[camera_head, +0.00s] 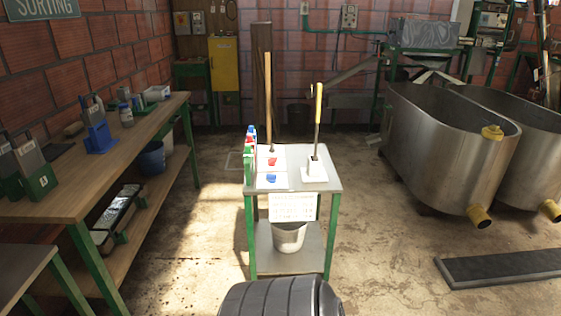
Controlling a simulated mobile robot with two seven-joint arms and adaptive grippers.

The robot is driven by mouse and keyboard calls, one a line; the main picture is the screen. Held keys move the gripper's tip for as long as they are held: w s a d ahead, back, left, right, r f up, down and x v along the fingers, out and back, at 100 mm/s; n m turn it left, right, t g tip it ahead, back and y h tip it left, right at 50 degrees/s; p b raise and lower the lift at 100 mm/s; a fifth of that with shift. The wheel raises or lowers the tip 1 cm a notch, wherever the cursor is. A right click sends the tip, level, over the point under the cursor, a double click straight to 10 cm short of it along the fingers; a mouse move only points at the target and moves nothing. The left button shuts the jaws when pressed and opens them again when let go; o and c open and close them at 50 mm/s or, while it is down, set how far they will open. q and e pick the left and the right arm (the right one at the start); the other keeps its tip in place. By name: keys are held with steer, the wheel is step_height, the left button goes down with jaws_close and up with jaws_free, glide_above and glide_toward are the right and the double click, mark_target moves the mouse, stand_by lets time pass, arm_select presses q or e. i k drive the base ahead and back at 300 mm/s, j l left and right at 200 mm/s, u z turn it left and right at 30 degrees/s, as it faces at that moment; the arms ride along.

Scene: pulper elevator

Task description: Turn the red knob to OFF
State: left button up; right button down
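I cannot make out a red knob with an OFF mark in the head view. A small grey box (349,16) is fixed to the back wall, with green conduit beside it. More control boxes (189,22) hang at the back left, above and beside a yellow cabinet (223,64). A machine with a panel (490,19) stands at the far right back. These are too small to read any switch position. A small red item (272,161) lies on the cart top, but its kind is unclear. Neither of my grippers is in view.
A green-legged cart (331,183) with tools stands in the middle. A long workbench (75,185) runs along the left wall. Metal tanks (432,150) fill the right, with a dark low slab (500,267) in front. Concrete floor is free on both sides of the cart.

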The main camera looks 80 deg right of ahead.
mark_target(272, 161)
steer(key=z, duration=2.8)
